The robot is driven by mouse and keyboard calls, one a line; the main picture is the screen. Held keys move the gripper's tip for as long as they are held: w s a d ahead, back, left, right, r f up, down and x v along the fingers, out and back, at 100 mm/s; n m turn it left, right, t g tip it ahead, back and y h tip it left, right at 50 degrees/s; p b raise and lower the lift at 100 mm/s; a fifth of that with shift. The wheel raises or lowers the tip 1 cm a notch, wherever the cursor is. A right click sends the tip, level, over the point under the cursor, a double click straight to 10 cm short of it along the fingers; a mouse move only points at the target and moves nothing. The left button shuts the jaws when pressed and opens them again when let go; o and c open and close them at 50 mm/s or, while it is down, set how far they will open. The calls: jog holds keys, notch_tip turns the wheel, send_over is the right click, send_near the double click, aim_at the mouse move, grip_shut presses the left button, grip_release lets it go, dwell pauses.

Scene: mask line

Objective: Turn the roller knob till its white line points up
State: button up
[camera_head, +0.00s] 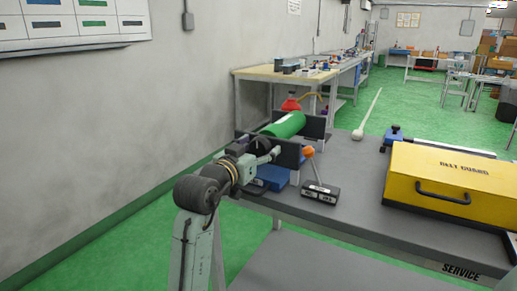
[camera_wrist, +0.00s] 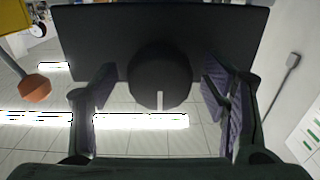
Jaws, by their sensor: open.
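The roller knob (camera_wrist: 160,68) is a round black disc on a dark plate (camera_wrist: 90,35) in the wrist view. Its white line (camera_wrist: 160,99) points to the bottom of that picture. My gripper (camera_wrist: 158,88) is open, with one purple-padded finger on each side of the knob and visible gaps between. In the head view my gripper (camera_head: 264,158) is at the near side of the roller stand. The green roller (camera_head: 284,125) lies between dark side plates (camera_head: 313,127). The knob cannot be clearly made out in the head view.
An orange ball-topped lever (camera_head: 308,152) stands close right of my gripper, also in the wrist view (camera_wrist: 35,88). A small black box (camera_head: 320,192) sits in front of it. A yellow belt guard (camera_head: 450,185) is on the right. The wall is on the left.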

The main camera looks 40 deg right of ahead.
jog(key=v, duration=1.2)
